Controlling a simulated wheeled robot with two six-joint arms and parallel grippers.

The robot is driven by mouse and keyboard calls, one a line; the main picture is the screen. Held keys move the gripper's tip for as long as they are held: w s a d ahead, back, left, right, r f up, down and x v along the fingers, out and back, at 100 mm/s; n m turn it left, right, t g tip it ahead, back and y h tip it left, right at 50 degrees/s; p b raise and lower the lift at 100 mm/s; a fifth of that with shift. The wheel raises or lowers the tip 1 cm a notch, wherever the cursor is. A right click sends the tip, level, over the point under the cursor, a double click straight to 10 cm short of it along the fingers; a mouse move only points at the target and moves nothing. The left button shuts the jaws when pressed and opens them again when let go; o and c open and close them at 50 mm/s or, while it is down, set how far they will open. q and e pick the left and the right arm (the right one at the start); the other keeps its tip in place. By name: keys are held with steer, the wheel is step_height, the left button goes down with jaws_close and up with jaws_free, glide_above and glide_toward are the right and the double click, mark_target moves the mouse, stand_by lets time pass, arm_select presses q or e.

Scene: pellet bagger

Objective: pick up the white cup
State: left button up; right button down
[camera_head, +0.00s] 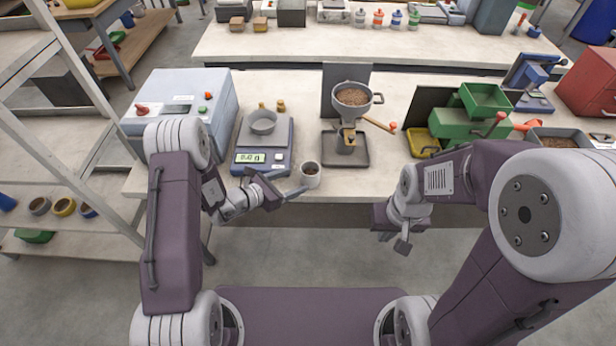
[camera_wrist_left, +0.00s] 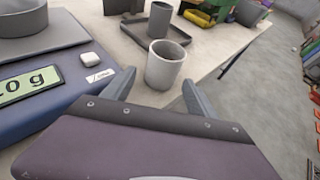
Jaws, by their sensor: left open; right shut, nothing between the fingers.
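Whether a finger touches the cup I cannot tell. My right gripper (camera_head: 402,246) is shut and empty, in front of the bench edge.
A blue scale (camera_head: 245,157) with a grey dish (camera_head: 262,122) stands left of the cup. Behind and right of the cup is a stand with a tray (camera_head: 357,160) below a hopper of pellets (camera_head: 351,97). A green machine (camera_head: 455,127) stands farther right. Bare bench lies around the cup.

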mark_target(304, 179)
arm_select(q)
steer(key=d, duration=0.2)
steer(key=w+d, duration=0.1)
steer(key=shift+w+f, duration=0.1)
steer(key=shift+f, duration=0.25)
steer(key=x, duration=0.2)
steer(key=p+x, duration=0.1)
steer(key=x, duration=0.1)
steer(key=shift+w+a+f, duration=0.1)
steer(key=shift+w+f, duration=0.15)
steer(key=shift+f, duration=0.05)
steer(key=shift+w+d+f, duration=0.1)
steer(key=shift+w+d, duration=0.05)
steer(key=shift+d, duration=0.15)
steer(key=shift+a, duration=0.2)
steer(key=c, duration=1)
steer(key=shift+d, duration=0.1)
steer(key=shift+c, duration=1.1)
